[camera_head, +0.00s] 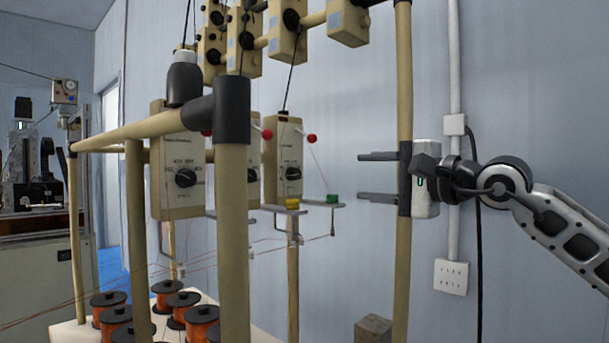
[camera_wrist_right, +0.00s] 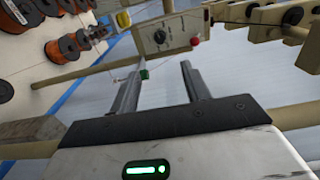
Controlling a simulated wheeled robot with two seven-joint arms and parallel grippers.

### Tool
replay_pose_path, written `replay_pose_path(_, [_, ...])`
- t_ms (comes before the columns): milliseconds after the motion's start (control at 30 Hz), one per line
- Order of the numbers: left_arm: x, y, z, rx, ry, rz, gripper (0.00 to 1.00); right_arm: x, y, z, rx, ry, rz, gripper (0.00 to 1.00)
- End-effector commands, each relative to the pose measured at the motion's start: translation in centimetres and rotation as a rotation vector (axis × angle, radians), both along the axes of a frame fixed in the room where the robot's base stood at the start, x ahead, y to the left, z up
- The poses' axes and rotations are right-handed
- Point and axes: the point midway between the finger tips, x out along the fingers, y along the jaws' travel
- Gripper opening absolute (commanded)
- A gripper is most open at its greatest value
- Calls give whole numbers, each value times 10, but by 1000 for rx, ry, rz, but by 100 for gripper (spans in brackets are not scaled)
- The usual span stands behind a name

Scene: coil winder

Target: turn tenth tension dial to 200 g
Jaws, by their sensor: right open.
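Several cream tension boxes with round black dials hang on the frame; I cannot tell by number which is the tenth. The nearest box has a large dial (camera_head: 186,178) with printed marks around it. A box further right has a dial (camera_head: 292,174), red balls at its top and a green part (camera_head: 333,198) below right. My right gripper (camera_head: 362,176) is open and empty, to the right of that box and apart from it. In the right wrist view, a box's dial (camera_wrist_right: 160,36) lies beyond the open fingers (camera_wrist_right: 160,72). Dial settings are too small to read. My left gripper is not in view.
A cream upright post (camera_head: 402,80) stands by my right gripper. A thick post with a black joint (camera_head: 231,110) partly hides the boxes. Copper spools (camera_head: 166,295) sit low at left, with thin wires strung above. More units (camera_head: 287,35) hang overhead.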

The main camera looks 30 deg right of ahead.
Motion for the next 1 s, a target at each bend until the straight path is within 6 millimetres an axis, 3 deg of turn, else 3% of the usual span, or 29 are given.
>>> replay_pose_path(167, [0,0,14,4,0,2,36,22,9,5,5,1,6,47])
replay_pose_path(700, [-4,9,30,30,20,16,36,126,45,4,1,3,2,47])
replay_pose_path(1000, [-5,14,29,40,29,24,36,148,52,0,-3,1,-1,47])
